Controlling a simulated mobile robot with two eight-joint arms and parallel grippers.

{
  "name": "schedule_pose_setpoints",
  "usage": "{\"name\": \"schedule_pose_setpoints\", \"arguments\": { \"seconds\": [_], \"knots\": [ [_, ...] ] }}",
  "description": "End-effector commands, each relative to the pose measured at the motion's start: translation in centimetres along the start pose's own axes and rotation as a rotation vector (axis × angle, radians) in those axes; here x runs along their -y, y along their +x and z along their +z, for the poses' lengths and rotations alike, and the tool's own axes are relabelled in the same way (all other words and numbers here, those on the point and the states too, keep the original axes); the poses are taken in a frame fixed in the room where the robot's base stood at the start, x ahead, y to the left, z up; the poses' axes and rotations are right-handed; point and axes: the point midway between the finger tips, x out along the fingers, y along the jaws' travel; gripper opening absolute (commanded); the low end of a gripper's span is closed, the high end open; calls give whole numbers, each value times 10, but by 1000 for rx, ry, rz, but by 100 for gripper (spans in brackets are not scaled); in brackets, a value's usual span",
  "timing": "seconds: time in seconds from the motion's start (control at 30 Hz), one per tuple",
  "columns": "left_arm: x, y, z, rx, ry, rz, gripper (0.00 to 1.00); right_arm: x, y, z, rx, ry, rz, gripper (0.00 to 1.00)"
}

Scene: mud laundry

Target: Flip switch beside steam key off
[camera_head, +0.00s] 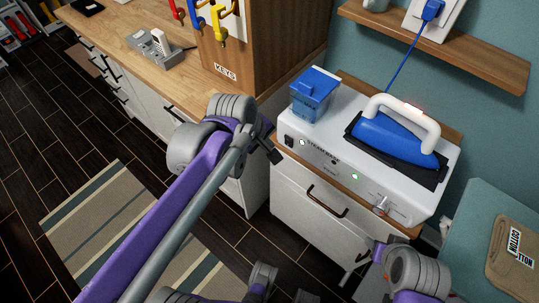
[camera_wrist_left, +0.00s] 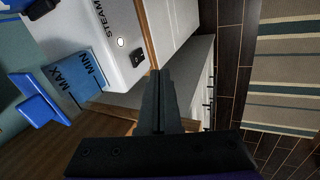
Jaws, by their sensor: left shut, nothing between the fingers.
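The white steam station (camera_head: 320,155) stands on a small cabinet, with "STEAM" lettering on its front. A dark rocker switch (camera_head: 289,141) is at the left end of its front panel, beside a round white-lit key (camera_head: 303,142). In the left wrist view the switch (camera_wrist_left: 138,58) and lit key (camera_wrist_left: 121,42) both show; which way the rocker is tipped is unclear. My left gripper (camera_head: 277,155) is shut and empty, its tips just in front of and below the switch; contact cannot be told. My right gripper (camera_head: 360,263) is low at the right, its opening unclear.
A blue iron (camera_head: 390,138) rests on the station's dark pad, beside a blue water tank (camera_head: 314,98). A green light (camera_head: 355,176) and a knob (camera_head: 380,205) are farther right on the panel. A wooden counter (camera_head: 150,50) with a key board is at left.

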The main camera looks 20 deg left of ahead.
Motion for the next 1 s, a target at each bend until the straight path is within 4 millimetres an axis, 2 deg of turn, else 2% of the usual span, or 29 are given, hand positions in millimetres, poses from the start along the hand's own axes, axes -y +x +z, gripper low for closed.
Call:
{"name": "schedule_pose_setpoints", "arguments": {
  "seconds": [0.2, 0.57, 0.77, 1.0],
  "knots": [
    [-9, 6, -3, 14, -112, -1, 0, 0, 5, 4, 3, 0, 0, 50],
    [-10, 9, -3, 14, -113, -1, 0, 0, 5, 4, 3, 0, 0, 50],
    [-9, 35, -3, 15, -112, -1, 0, 0, 8, 6, 4, 0, 0, 50],
    [-9, 88, -2, 15, -111, -2, 0, 0, 15, 12, 8, 0, 0, 50]
  ]
}}
